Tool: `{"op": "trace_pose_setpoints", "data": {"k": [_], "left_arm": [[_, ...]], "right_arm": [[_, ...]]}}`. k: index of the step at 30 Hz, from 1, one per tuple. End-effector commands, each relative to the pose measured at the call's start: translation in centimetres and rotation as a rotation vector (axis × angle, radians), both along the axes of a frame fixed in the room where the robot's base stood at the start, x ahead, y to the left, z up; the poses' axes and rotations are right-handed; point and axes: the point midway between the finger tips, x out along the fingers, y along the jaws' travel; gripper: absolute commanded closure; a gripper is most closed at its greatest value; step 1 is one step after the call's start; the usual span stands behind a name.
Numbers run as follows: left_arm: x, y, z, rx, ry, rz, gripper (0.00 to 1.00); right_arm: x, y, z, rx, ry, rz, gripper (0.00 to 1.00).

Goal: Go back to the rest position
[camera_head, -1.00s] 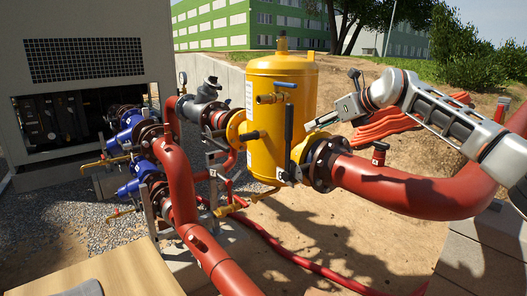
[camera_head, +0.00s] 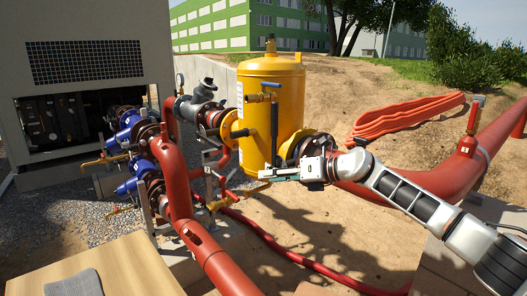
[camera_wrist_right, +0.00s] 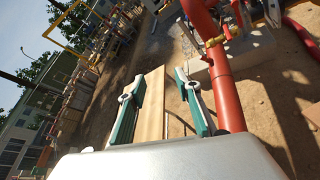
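My right gripper (camera_head: 276,175) reaches in from the right, in front of the lower part of the yellow tank (camera_head: 276,110). Its fingers point left, close to the yellow-handled valve at the tank's base; I cannot tell from the head view whether they touch anything. In the right wrist view the two green-and-grey fingers of my right gripper (camera_wrist_right: 160,78) stand apart with nothing held between them. A wooden board (camera_wrist_right: 152,100) shows beyond the gap. My left gripper is not in view.
Red pipes (camera_head: 173,170) run in front of and right of the tank. A chiller cabinet (camera_head: 85,60) stands at the left. A wooden top (camera_head: 125,270) with a grey item (camera_head: 75,283) is at the bottom left. Orange hose (camera_head: 405,115) lies on sand.

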Motion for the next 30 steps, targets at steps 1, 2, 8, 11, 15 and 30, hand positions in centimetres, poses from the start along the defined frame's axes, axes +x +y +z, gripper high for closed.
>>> {"op": "trace_pose_setpoints", "data": {"k": [1, 2, 8, 11, 15, 30], "left_arm": [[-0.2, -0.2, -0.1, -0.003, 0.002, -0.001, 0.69], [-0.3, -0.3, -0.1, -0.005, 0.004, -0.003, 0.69], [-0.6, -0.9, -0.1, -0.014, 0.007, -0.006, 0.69], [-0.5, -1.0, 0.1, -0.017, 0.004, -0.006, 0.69], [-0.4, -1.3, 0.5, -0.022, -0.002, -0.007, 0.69], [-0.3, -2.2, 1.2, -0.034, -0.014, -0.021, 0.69]], "right_arm": [[-1.5, 1.6, -2.3, 0.077, 0.056, 0.011, 0.67], [-2.3, 2.4, -3.1, 0.126, 0.084, 0.014, 0.67], [-6.9, 5.8, -7.7, 0.448, 0.296, -0.015, 0.67], [-8.9, 6.2, -9.7, 0.605, 0.409, -0.057, 0.67], [-11.3, 5.7, -12.7, 0.816, 0.573, -0.143, 0.67], [-21.0, -4.3, -28.2, 1.459, 1.15, -0.681, 0.67]]}}
